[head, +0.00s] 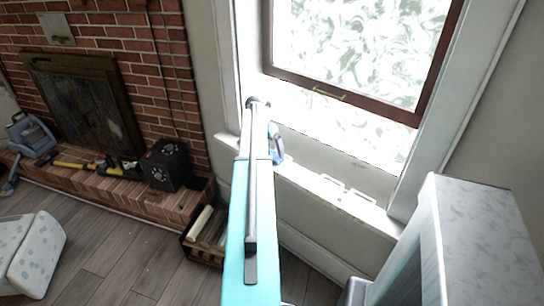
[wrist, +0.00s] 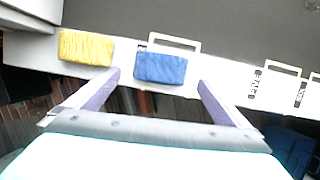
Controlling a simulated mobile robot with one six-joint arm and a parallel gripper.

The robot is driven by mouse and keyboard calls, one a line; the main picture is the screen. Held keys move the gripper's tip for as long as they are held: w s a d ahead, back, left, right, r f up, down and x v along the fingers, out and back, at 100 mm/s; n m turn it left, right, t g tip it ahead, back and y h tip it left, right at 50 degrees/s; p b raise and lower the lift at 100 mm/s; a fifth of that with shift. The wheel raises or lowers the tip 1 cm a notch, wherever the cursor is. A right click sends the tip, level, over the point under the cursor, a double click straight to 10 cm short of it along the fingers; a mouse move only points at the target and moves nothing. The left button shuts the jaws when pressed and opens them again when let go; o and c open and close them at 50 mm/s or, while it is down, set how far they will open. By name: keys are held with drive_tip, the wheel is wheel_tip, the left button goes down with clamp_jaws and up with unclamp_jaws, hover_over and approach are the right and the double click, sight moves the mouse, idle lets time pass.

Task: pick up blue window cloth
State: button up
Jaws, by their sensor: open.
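The blue window cloth (wrist: 161,67) lies on the white window sill in the wrist view, a small blue rectangle in front of a white frame-shaped piece. My gripper (wrist: 159,79) is open, with its two purple-grey fingers spread to the left and right of the cloth's near edge. The fingers do not close on anything; I cannot tell whether the cloth is fully between them in depth. In the head view my arm hides most of that part of the sill; I cannot clearly make out the cloth there.
A yellow cloth or sponge (wrist: 86,47) lies left of the blue one on the sill (head: 300,178). White latch-like pieces (head: 334,183) sit further right. The window (head: 350,60) rises behind. A wooden crate (head: 203,235) stands below on the floor. A pale cabinet (head: 480,240) stands at right.

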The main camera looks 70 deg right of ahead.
sight(271, 154)
drive_tip(key=shift+s+d+f, duration=0.1)
drive_tip(key=shift+f, duration=0.2)
drive_tip(key=shift+p+x, duration=0.8)
drive_tip(key=shift+x, duration=1.65)
drive_tip(key=shift+s+d, duration=0.1)
drive_tip(key=shift+c, duration=0.3)
drive_tip(key=c, duration=0.9)
drive_tip(key=shift+c, duration=0.2)
drive_tip(key=shift+r, duration=0.15)
